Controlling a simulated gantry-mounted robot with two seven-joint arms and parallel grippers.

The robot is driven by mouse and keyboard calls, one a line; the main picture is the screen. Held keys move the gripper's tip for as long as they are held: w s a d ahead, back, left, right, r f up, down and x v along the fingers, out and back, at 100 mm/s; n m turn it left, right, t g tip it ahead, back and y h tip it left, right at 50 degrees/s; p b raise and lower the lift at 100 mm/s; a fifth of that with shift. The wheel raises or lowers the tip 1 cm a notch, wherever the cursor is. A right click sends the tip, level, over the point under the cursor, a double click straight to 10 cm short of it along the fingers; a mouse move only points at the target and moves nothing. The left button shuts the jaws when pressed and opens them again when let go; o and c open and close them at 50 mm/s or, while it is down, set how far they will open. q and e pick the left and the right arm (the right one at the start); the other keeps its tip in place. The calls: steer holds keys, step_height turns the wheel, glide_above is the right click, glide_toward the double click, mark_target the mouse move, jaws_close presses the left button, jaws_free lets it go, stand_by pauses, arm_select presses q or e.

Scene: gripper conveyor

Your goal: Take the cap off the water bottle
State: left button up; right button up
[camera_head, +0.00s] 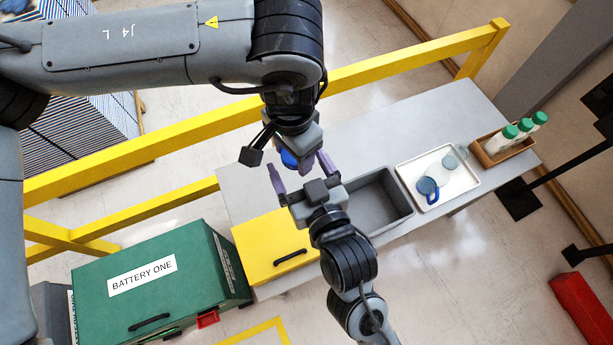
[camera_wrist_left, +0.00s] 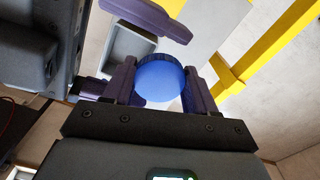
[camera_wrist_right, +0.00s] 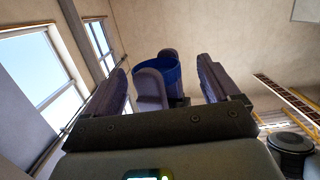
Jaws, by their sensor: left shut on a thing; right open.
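A round blue cap-like piece with a ribbed edge (camera_wrist_left: 159,82) sits between the fingers of my left gripper (camera_head: 290,150), which is shut on it. In the head view the blue piece (camera_head: 289,158) is mostly covered by my grippers. In the right wrist view it shows as a blue ring-like rim (camera_wrist_right: 171,73) beyond a left finger. My right gripper (camera_head: 298,161) is open, its fingers on either side of the blue piece and apart from it. I cannot make out a bottle body attached to the blue piece.
The grey table (camera_head: 360,145) carries a yellow box (camera_head: 270,240), a grey bin (camera_head: 408,208), a white tray (camera_head: 464,190) with a blue mug (camera_head: 428,187) and a pale round item (camera_head: 450,162), and a wooden crate (camera_head: 494,158) holding green-capped bottles (camera_head: 509,132). A yellow rail (camera_head: 400,58) runs behind.

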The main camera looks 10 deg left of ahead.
steer(key=shift+w+a+f, duration=0.1)
steer(key=shift+w+a, duration=0.25)
steer(key=shift+w, duration=0.2)
steer(key=shift+c, duration=0.2)
steer(key=c, duration=0.9)
arm_select(q)
steer(key=o, duration=1)
arm_select(e)
steer(key=shift+c, duration=0.9)
arm_select(q)
steer(key=shift+o, duration=1.2)
steer(key=shift+d, duration=0.1)
arm_select(e)
steer(key=shift+s, duration=0.1)
steer(key=shift+a, duration=0.1)
arm_select(q)
steer(key=shift+d, duration=0.1)
steer(key=shift+r, duration=0.1)
